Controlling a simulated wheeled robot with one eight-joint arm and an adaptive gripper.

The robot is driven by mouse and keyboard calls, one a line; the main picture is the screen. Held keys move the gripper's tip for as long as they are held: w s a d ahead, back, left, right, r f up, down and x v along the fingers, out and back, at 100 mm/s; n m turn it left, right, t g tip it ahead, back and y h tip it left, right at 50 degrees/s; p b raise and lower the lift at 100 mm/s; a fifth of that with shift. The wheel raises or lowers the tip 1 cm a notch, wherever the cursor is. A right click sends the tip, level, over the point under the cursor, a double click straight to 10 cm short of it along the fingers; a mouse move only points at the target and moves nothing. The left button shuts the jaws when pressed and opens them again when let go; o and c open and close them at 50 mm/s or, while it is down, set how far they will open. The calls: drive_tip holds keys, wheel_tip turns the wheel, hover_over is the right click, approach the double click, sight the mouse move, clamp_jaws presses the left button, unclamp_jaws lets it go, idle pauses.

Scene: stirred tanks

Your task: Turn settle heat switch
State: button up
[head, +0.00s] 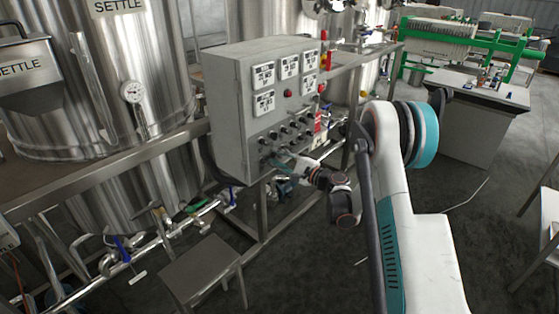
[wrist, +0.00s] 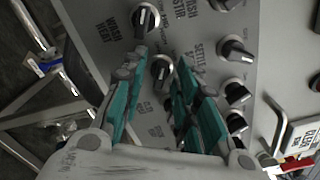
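The grey control box (head: 229,100) stands at the centre of the head view, with rows of black knobs low on its front. My gripper (head: 275,160) is at the lower left of that front. In the wrist view, my gripper (wrist: 160,63) has its two teal fingers apart, one on each side of a black knob (wrist: 161,72) with a pale pointer. I see no clear contact with the knob. A label starting "SETTL" (wrist: 198,58) is printed to the right of this knob. The fingers hide part of the panel and its lettering.
Other knobs are close by, one at the upper left (wrist: 145,19) and one to the right (wrist: 235,50). A metal frame (head: 300,190) supports the box. A stool (head: 201,270) stands in front, and steel tanks (head: 130,80) stand behind at the left.

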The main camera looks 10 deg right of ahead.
clamp_jaws()
drive_tip(key=shift+m, duration=0.3)
drive_tip(key=m, duration=0.3)
drive_tip(key=shift+m, duration=2)
unclamp_jaws()
